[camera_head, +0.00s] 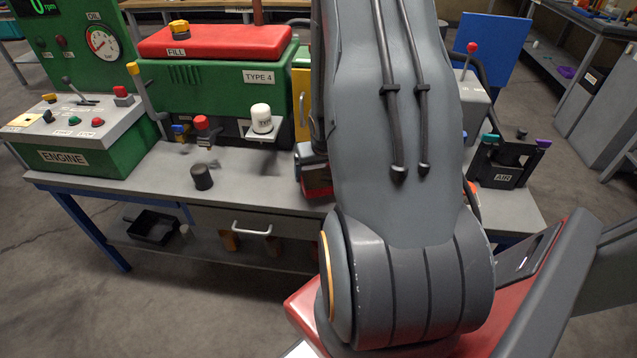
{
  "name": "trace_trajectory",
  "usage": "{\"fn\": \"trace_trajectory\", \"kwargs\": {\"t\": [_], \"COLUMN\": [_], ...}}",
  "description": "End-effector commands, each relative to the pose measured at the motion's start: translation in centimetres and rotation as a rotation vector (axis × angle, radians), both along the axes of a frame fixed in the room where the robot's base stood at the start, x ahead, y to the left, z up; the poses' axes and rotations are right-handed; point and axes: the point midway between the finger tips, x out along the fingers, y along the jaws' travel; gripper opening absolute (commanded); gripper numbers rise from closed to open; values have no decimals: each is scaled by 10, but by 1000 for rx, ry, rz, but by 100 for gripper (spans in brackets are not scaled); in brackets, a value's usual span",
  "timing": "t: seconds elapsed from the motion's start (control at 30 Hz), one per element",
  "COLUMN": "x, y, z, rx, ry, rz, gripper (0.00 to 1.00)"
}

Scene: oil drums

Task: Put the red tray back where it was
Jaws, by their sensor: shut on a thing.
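My grey arm (405,130) fills the middle of the view and hides what is behind it. I cannot make out my gripper's fingers. A small red piece under a dark part (317,188) shows at the arm's left edge, over the bench's front edge. A red-orange sliver shows at the arm's right edge. I cannot tell whether either belongs to the red tray. No whole red tray is visible.
The grey bench (150,190) carries a green engine panel (75,130), a green machine with a red top (215,42), a black cup (202,176) and an AIR block (505,165). A black tray (155,227) lies on the lower shelf. The floor in front is clear at left.

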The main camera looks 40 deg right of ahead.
Motion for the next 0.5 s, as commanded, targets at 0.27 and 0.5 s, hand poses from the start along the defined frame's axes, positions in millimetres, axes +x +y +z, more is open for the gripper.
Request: {"fn": "trace_trajectory", "kwargs": {"t": [0.27,0.5], "x": [-2,-2], "y": [0,-2], "z": [-31,-42], "rx": [2,1], "ry": [3,1], "rz": [-3,-5], "gripper": [62,62]}}
